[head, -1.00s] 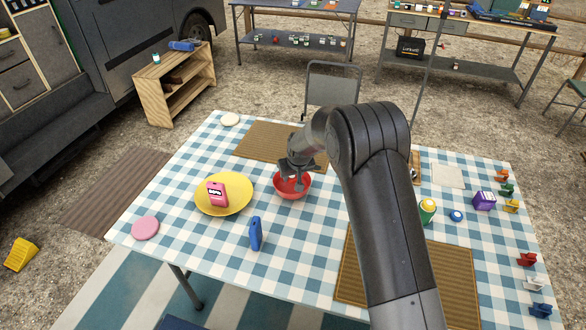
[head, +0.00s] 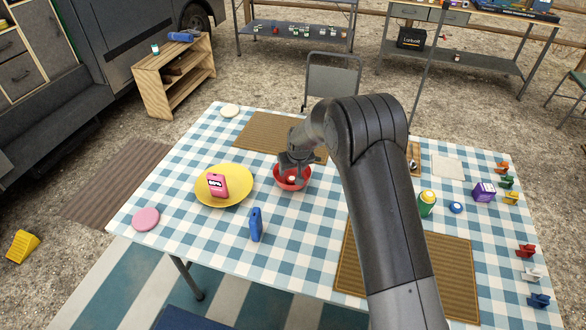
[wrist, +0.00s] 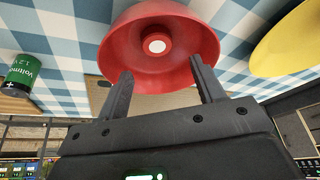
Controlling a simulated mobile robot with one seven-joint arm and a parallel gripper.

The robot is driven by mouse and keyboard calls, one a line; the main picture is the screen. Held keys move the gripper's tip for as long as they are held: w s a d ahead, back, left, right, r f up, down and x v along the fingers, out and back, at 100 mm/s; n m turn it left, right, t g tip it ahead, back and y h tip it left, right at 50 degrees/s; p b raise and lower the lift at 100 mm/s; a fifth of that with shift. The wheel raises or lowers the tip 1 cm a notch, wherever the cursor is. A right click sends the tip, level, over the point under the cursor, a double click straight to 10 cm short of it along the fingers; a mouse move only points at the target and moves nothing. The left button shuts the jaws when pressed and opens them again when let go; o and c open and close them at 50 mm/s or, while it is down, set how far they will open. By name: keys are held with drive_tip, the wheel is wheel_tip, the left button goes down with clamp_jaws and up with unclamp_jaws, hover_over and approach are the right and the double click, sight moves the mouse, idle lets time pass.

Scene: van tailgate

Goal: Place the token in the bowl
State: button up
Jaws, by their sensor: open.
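The token (wrist: 157,46) is a small white disc. It lies inside the red bowl (wrist: 190,50), near the middle of its floor.
A blue object (head: 256,225) stands in front.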

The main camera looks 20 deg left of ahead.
sight(293, 180)
drive_tip(key=shift+r, duration=0.1)
idle(0.3)
wheel_tip(293, 180, up, 7)
idle(0.4)
drive_tip(key=s+d+r+m, duration=0.1)
drive_tip(key=s+d+r, duration=0.3)
drive_tip(key=d+r, duration=0.4)
drive_tip(key=s+d+r+m+t+h, duration=0.1)
drive_tip(key=s+d+r, duration=0.4)
drive_tip(key=d+r, duration=0.25)
drive_tip(key=s+d+r+m, duration=0.1)
drive_tip(key=s+d+r, duration=0.3)
drive_tip(key=d+r, duration=0.35)
drive_tip(key=s+d+m, duration=0.1)
drive_tip(key=s+d, duration=0.3)
drive_tip(key=s, duration=0.4)
drive_tip(key=s+d+r+m+h, duration=0.1)
drive_tip(key=s+d, duration=0.4)
drive_tip(key=s, duration=0.4)
drive_tip(key=s+d+m+t, duration=0.1)
drive_tip(key=s+d+m, duration=0.1)
drive_tip(key=s+d, duration=0.3)
drive_tip(key=s, duration=0.3)
drive_tip(key=shift+s+d+r+h, duration=0.15)
drive_tip(key=shift+d+r+h, duration=0.05)
drive_tip(key=shift+r+h, duration=0.1)
